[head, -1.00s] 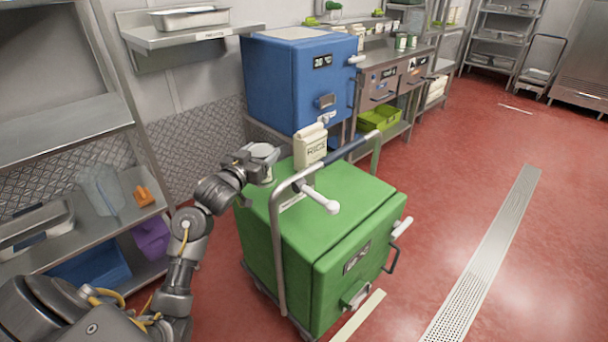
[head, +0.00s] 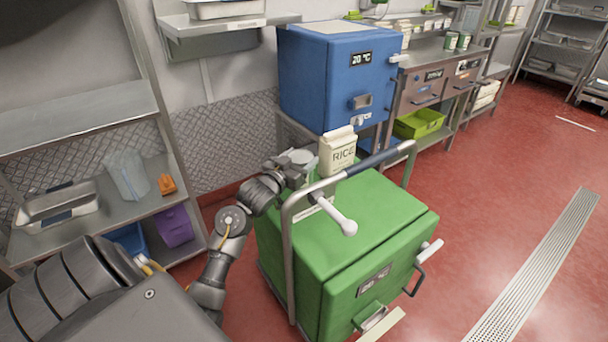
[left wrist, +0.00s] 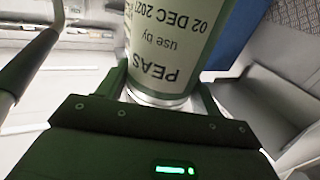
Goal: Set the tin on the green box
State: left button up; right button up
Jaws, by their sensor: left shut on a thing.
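My left gripper (head: 297,172) is shut on a tin (left wrist: 172,45) with a pale label reading PEAS. In the head view the tin's pale round top (head: 302,156) shows at the gripper, partly hidden by it. The green box (head: 385,218) stands on the floor on a trolley frame. The gripper and tin are at the back left edge of its top, just left of the rice carton (head: 337,152). I cannot tell whether the tin touches the box. My right gripper is not in view.
The trolley's metal push bar (head: 385,158) arches over the green box near the gripper. A blue box (head: 338,75) stands behind. A steel shelf (head: 85,215) is at the left. The front part of the green top is clear.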

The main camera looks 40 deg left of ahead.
pick_arm(q)
jog(key=shift+f, duration=0.1)
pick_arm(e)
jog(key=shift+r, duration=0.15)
pick_arm(q)
jog(key=shift+f+b, duration=0.35)
jog(key=shift+f, duration=1.6)
jog(key=shift+r, duration=0.1)
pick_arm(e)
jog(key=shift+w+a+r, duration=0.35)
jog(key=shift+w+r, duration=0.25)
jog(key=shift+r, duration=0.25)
pick_arm(q)
jog(key=shift+d, duration=0.1)
jog(key=o, duration=1.3)
jog(key=shift+f, duration=0.2)
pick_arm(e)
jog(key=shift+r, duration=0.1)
